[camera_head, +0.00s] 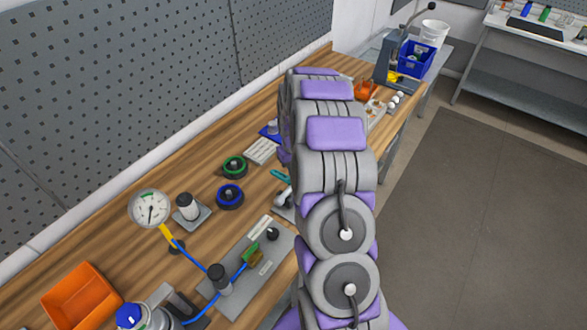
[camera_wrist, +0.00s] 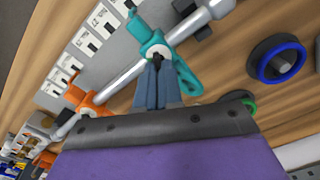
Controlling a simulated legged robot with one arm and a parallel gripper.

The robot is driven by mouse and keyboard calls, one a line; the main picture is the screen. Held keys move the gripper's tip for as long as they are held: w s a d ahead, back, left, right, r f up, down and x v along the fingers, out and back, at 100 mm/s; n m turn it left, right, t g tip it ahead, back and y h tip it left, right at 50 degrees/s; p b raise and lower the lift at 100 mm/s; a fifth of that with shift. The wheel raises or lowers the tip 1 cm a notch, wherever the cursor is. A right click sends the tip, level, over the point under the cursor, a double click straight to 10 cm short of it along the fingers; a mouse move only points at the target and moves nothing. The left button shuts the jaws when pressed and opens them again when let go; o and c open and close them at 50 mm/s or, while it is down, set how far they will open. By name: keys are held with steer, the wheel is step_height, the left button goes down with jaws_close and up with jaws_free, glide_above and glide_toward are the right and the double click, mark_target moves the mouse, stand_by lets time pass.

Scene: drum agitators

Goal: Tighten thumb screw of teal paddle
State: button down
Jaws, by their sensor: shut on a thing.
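In the wrist view, the teal paddle (camera_wrist: 187,77) sits on a metal shaft (camera_wrist: 121,80) that runs diagonally across the picture. My gripper (camera_wrist: 157,66) is at the paddle's hub, its two blue-grey fingers close together. They are shut on the small dark thumb screw (camera_wrist: 157,57) at the hub; the fingertips hide much of it. In the head view, a bit of the teal paddle (camera_head: 281,176) shows left of my arm. My arm hides the gripper and the screw there.
An orange paddle (camera_wrist: 78,97) is further down the same shaft. Blue (camera_head: 230,196) and green (camera_head: 234,167) rings lie on the wooden bench. A gauge (camera_head: 150,208), an orange bin (camera_head: 82,296) and a plate with blue tubing (camera_head: 268,262) stand nearer. The floor at right is clear.

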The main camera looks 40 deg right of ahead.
steer(key=m, duration=0.4)
steer(key=m+p, duration=0.1)
steer(key=m, duration=0.1)
steer(key=shift+d+r+m, duration=0.2)
steer(key=shift+d+m, duration=0.05)
steer(key=shift+m, duration=0.05)
steer(key=m, duration=0.6)
steer(key=shift+s+d+p, duration=0.1)
steer(key=shift+p, duration=0.25)
steer(key=c, duration=1.3)
jaws_free()
steer(key=shift+s+f, duration=0.1)
step_height(320, 180, up, 17)
steer(key=shift+r, duration=0.15)
